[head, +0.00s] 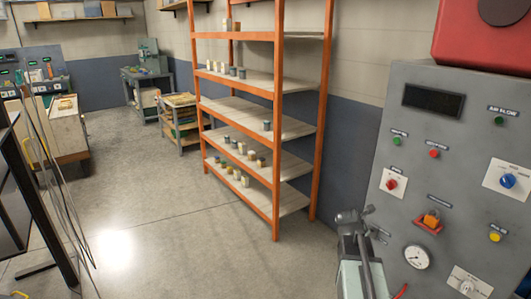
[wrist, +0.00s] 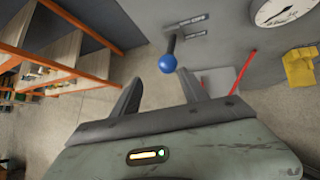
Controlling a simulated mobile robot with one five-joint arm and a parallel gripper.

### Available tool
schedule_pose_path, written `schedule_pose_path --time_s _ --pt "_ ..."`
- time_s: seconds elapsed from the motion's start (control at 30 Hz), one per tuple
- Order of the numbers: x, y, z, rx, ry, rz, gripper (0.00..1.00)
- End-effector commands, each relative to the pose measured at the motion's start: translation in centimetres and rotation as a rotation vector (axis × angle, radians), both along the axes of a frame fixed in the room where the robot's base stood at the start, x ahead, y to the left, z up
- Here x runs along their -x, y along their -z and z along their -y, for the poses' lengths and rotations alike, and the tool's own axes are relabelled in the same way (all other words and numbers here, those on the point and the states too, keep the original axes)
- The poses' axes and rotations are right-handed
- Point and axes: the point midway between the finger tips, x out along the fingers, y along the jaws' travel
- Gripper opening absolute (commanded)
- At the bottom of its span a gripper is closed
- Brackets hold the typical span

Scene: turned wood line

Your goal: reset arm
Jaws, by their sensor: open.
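My gripper (head: 357,214) is raised at the lower right of the head view, just left of the grey control panel (head: 400,120). In the wrist view my gripper (wrist: 160,84) has its two dark fingers spread apart, with nothing between them. A blue ball knob on a dark lever (wrist: 168,63) shows beyond the fingertips, on the panel side. I cannot tell how far it is from the fingers.
The panel carries a gauge (head: 417,256), several buttons and knobs, and a red housing (head: 485,38) above. An orange shelf rack (head: 276,130) with small pots stands ahead. A wooden bench (head: 45,130) and a cart (head: 180,115) stand farther left. Open floor (head: 150,225) lies between.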

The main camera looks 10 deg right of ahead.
Motion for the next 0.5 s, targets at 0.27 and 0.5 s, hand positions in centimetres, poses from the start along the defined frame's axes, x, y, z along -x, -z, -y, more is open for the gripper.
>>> schedule_pose_path --time_s 0.27,0.5 --pt "-1.1 -0.3 -12.4 -0.115 -0.083 -0.014 0.52" --pt "3.9 2.3 -21.9 -0.554 0.35 -0.015 0.52"
